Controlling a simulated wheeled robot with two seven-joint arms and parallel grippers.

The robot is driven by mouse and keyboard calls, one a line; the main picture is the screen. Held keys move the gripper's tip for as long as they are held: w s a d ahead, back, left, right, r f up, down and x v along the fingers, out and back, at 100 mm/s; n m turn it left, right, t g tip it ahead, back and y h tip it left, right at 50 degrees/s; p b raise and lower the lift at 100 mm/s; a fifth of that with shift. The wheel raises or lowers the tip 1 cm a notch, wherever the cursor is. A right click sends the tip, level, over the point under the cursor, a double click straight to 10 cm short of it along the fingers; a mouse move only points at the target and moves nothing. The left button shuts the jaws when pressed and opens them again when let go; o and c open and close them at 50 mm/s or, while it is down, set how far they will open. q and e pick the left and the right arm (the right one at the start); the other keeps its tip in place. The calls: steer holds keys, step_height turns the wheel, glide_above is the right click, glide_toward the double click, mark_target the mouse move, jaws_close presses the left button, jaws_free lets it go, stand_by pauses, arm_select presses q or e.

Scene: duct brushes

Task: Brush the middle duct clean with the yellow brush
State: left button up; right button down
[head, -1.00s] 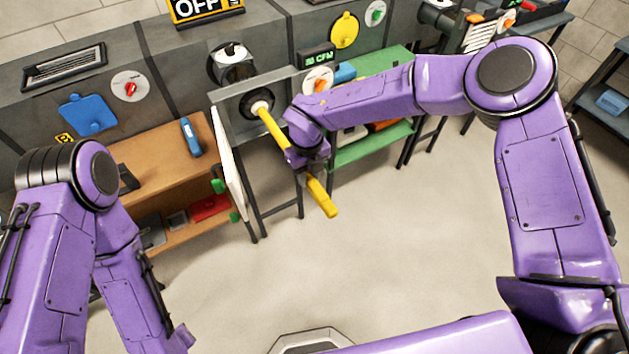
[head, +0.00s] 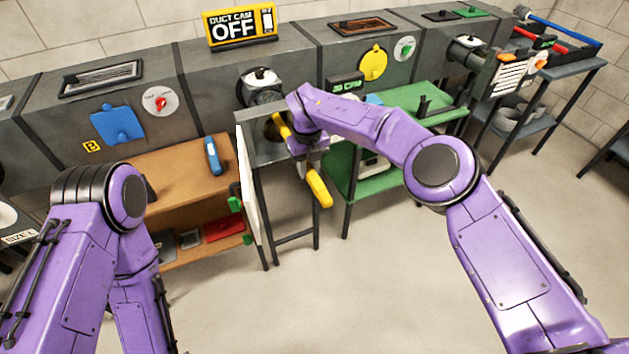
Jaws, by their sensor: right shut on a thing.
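The yellow brush (head: 319,189) is in my right gripper (head: 308,157), which is shut on its handle. The handle slants from the lower right up to the grey open-fronted box (head: 246,118) at the middle duct (head: 213,70). The brush's far end enters the dark round opening there. Its bristle head is hidden, and my right wrist covers part of the box. My left arm hangs at the left; its gripper is out of the picture.
A white door panel (head: 247,195) stands open at the box's left. A brown bench (head: 175,170) is to the left, a green shelf (head: 385,185) to the right. A sign (head: 238,27) above reads "duct cam off". The floor in front is clear.

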steer(key=shift+w+a+f+b, duration=0.25)
steer(key=shift+w+f+b, duration=0.05)
steer(key=shift+w, duration=0.15)
steer(key=shift+w+a+r, duration=0.15)
steer(key=shift+w+r, duration=0.1)
steer(key=shift+w, duration=0.05)
steer(key=shift+s+d+r, duration=0.1)
steer(key=shift+d+r, duration=0.1)
steer(key=p, duration=0.1)
steer(key=s+p, duration=0.2)
steer(key=shift+s+d+r, duration=0.25)
steer(key=shift+d, duration=0.15)
arm_select(q)
step_height(320, 180, up, 6)
steer(key=p, duration=0.4)
steer(key=shift+r+p, duration=0.2)
steer(key=shift+p, duration=0.2)
arm_select(e)
steer(key=s+d, duration=0.4)
steer(key=s, duration=0.9)
steer(key=shift+d+f, duration=0.3)
steer(key=shift+d, duration=0.1)
